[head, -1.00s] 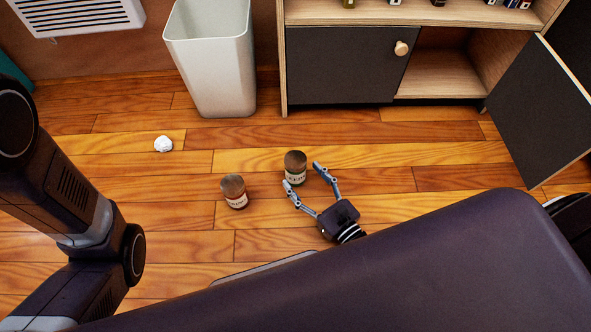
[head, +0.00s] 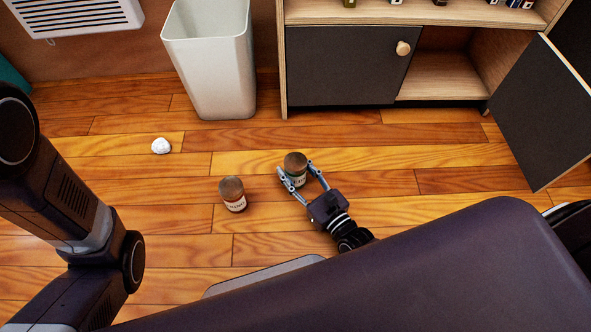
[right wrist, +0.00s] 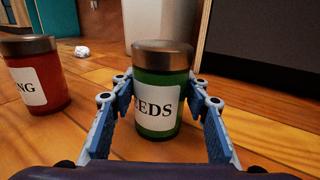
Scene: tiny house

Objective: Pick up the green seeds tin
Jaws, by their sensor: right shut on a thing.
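The green seeds tin (head: 295,164) stands upright on the wooden floor, with a brown metallic lid and a white label. In the right wrist view the tin (right wrist: 160,93) is a green jar, and its label shows "EEDS". My right gripper (head: 296,170) has one finger on each side of it and is shut on it. Both blue-grey fingers also show in the right wrist view. My left arm comes in at the left of the head view, but its gripper is out of sight.
A similar red tin (head: 232,193) stands left of the green one. A crumpled white ball (head: 161,146) lies farther left. A white bin (head: 212,70) and a dark cabinet (head: 340,65) with an open door (head: 540,112) stand behind. Floor between is clear.

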